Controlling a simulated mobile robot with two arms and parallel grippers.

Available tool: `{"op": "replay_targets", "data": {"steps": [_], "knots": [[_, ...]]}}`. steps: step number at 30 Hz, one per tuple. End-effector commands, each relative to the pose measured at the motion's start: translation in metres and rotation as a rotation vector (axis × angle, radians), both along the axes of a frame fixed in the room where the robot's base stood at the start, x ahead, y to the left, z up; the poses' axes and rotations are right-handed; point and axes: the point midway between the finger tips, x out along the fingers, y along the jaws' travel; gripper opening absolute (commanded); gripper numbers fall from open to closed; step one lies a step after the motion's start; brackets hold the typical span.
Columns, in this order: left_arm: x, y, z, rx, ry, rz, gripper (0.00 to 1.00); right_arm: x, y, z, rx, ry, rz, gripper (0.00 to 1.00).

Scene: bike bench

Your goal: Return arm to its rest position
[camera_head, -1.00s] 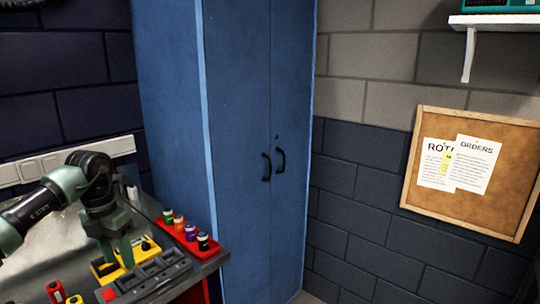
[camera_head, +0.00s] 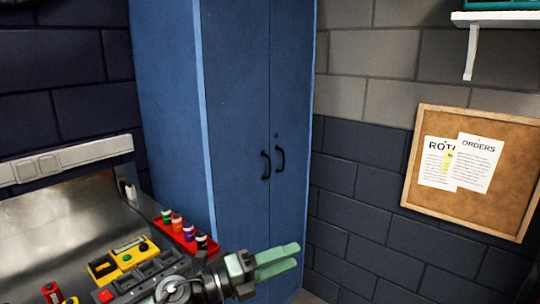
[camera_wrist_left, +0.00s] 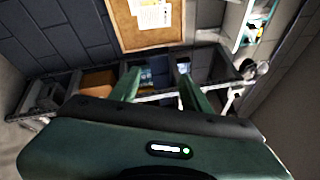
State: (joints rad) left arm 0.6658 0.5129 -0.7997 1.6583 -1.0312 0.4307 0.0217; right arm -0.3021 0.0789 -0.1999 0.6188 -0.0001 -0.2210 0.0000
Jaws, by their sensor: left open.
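My left gripper (camera_head: 277,261) is at the bottom centre of the head view, past the bench's right end and in front of the blue cabinet. Its two green fingers point right with a gap between them, open and empty. In the left wrist view the fingers (camera_wrist_left: 160,92) are spread apart with nothing between them, facing a shelf unit below the cork board. My left forearm is mostly below the head view's lower edge. My right gripper is not in view.
The blue cabinet (camera_head: 235,130) is shut. A cork board (camera_head: 475,185) and white shelf (camera_head: 495,19) are on the right wall.

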Motion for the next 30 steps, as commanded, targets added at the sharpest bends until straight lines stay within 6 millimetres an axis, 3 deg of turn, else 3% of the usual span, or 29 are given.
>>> {"op": "replay_targets", "data": {"steps": [3, 5, 8, 10, 15, 18, 21, 30], "knots": [[0.002, 0.026, 0.016, -0.372, 0.215, 0.244, 0.47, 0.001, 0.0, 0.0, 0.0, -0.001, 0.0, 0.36], [0.006, 0.055, 0.01, -0.53, 0.349, 0.387, 0.47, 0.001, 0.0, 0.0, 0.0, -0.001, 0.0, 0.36], [0.002, 0.111, -0.03, -0.745, 0.606, 0.648, 0.47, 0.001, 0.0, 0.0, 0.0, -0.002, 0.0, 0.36], [-0.012, 0.146, -0.069, -0.847, 0.785, 0.82, 0.47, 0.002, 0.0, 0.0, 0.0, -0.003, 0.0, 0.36], [-0.081, 0.203, -0.162, -0.966, 1.179, 1.171, 0.47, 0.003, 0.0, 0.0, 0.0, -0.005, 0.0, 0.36], [-0.129, 0.22, -0.203, -0.978, 1.372, 1.331, 0.47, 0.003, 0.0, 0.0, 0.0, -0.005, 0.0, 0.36], [-0.171, 0.229, -0.228, -0.97, 1.514, 1.444, 0.47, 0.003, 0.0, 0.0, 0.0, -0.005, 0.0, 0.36], [-0.267, 0.237, -0.264, -0.903, 1.804, 1.662, 0.47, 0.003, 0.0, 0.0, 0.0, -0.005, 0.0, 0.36]]}}
